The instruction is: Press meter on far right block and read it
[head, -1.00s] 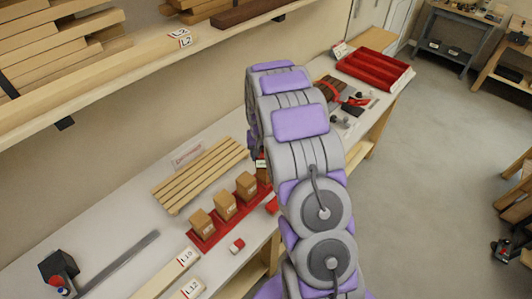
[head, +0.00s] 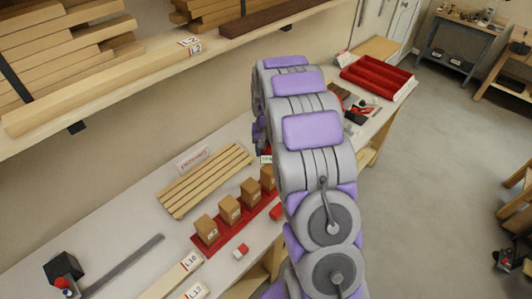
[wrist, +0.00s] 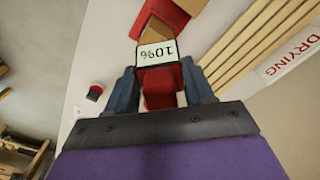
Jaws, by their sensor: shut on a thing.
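My gripper (wrist: 160,90) is shut on a red moisture meter (wrist: 160,88), whose white display (wrist: 157,53) reads 10%. In the head view the display shows small (head: 265,159), just above the far right wooden block (head: 268,179). That block is partly hidden by my arm. In the wrist view a wooden block (wrist: 150,36) shows just beyond the display; I cannot tell whether the meter touches it. Several labelled blocks stand in a row on the red tray (head: 204,250), the nearest at the left (head: 206,230).
A slatted wooden rack (head: 205,180) and a drying sign (head: 193,160) are behind the blocks. A small red and white item (head: 241,251) lies in front. A red divided tray (head: 376,76) is at the far bench end. A shelf of boards overhangs the bench.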

